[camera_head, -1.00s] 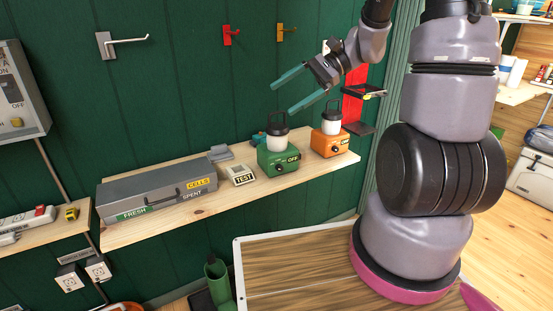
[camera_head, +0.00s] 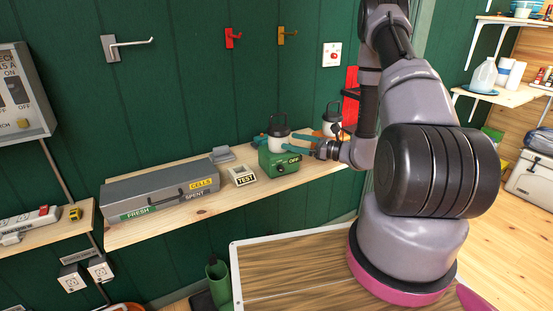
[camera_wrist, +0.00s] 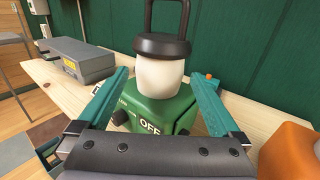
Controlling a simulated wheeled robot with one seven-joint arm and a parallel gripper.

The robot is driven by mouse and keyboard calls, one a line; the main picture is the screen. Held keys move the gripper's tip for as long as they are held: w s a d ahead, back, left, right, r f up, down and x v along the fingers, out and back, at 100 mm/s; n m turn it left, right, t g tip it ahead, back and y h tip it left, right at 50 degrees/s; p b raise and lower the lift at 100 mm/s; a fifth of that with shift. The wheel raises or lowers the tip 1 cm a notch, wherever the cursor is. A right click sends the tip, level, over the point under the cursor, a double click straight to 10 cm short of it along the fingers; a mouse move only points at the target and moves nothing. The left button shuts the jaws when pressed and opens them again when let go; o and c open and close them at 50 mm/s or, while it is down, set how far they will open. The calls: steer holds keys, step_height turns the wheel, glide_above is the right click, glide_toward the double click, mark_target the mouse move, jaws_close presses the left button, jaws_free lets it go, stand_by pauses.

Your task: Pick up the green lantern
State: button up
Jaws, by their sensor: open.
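The green lantern (camera_head: 281,161) stands upright on the wooden wall shelf, with a white globe, a dark cap and a raised handle; its face reads OFF. In the wrist view the green lantern (camera_wrist: 160,82) is straight ahead between the fingers. My gripper (camera_head: 288,137) reaches in from the right at about globe height. In the wrist view my gripper (camera_wrist: 162,76) is open, one teal finger on each side of the lantern. I cannot tell whether either finger touches it. The wrist housing hides the lower part of the base.
An orange lantern (camera_head: 332,121) stands close on the right, partly behind my arm; its orange base (camera_wrist: 290,152) shows in the wrist view. A TEST box (camera_head: 241,176) and a grey CELLS case (camera_head: 160,192) are to the left on the shelf (camera_head: 190,210).

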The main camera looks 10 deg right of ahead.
mark_target(271, 136)
steer(key=x, duration=0.9)
steer(key=shift+w+a+r, duration=0.1)
steer(key=shift+w+r, duration=0.05)
jaws_close()
